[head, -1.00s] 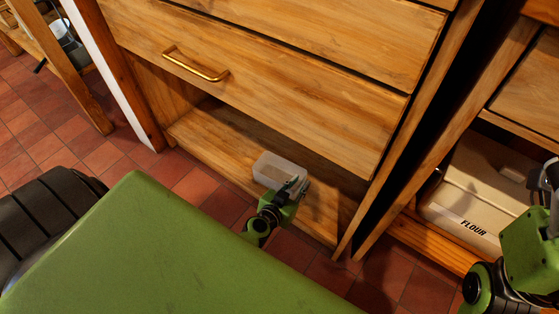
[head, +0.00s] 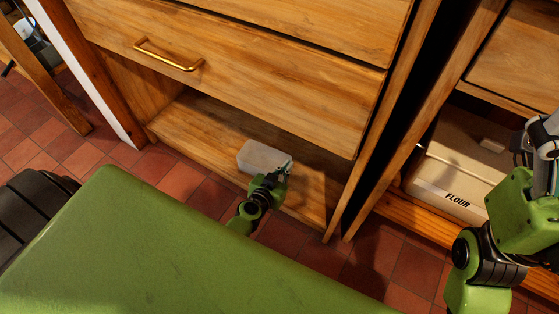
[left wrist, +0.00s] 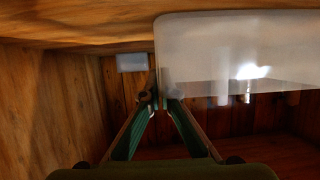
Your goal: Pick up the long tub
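The long tub (head: 263,157) is a pale, translucent open box in the low bay under the drawer, close to the bay's front edge. My left gripper (head: 285,172) is at its right end. In the left wrist view the tub (left wrist: 235,50) fills the upper right. There the tips of my left gripper (left wrist: 159,98) are close together at the tub's end wall, one on each side, shut on its rim. I cannot tell whether the tub rests on the board or is just clear of it. My right gripper (head: 540,138) is at the right edge, its fingers unclear.
A wooden drawer front with a brass handle (head: 168,55) is above the bay. A beige flour bin (head: 440,186) stands in the right-hand unit, behind a wooden upright. A small pale block (left wrist: 131,62) shows deeper in the bay in the left wrist view. Red floor tiles lie in front.

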